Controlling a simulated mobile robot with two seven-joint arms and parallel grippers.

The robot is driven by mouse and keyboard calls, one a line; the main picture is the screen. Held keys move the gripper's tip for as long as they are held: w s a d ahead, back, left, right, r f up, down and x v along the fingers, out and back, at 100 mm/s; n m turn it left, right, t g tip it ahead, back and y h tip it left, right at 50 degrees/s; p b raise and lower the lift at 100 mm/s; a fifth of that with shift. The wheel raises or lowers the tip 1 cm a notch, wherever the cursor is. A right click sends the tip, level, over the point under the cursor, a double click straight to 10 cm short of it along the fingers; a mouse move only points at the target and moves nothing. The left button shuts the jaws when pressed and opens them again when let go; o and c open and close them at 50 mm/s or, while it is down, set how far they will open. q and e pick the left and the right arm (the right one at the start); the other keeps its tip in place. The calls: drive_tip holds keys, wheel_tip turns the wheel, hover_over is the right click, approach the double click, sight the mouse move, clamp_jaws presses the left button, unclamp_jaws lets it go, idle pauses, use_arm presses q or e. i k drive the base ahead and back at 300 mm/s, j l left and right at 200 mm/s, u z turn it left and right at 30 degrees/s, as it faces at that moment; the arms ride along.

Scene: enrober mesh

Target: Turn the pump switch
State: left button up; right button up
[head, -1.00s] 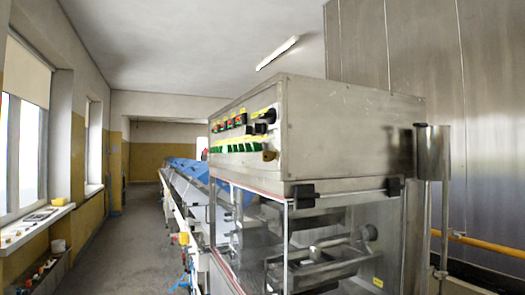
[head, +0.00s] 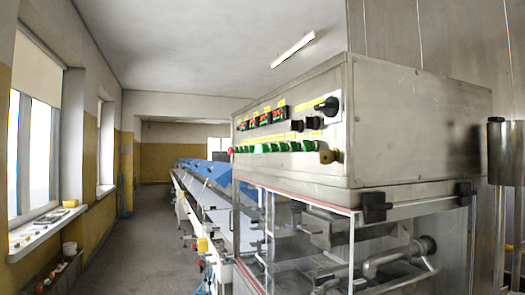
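The steel control box (head: 420,125) of the enrober fills the right of the head view. Its left-facing panel carries black rotary knobs (head: 330,106), red-lit displays (head: 278,115) and a row of green switches (head: 270,147). A brown-yellow knob (head: 327,156) sits at the panel's lower right. Yellow labels mark the controls, but they are too small to read, so I cannot tell which one is the pump switch. Neither of my grippers shows in this view.
Below the box is a clear-walled enclosure (head: 300,235) with black latches (head: 375,207). A conveyor with blue covers (head: 205,175) runs back along the aisle. The grey floor (head: 150,235) to the left is free, up to the windowsill (head: 45,228).

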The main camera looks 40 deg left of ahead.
sight(258, 149)
drive_tip(key=j+z, duration=0.25)
drive_tip(key=j, duration=1.6)
drive_tip(key=i, duration=0.05)
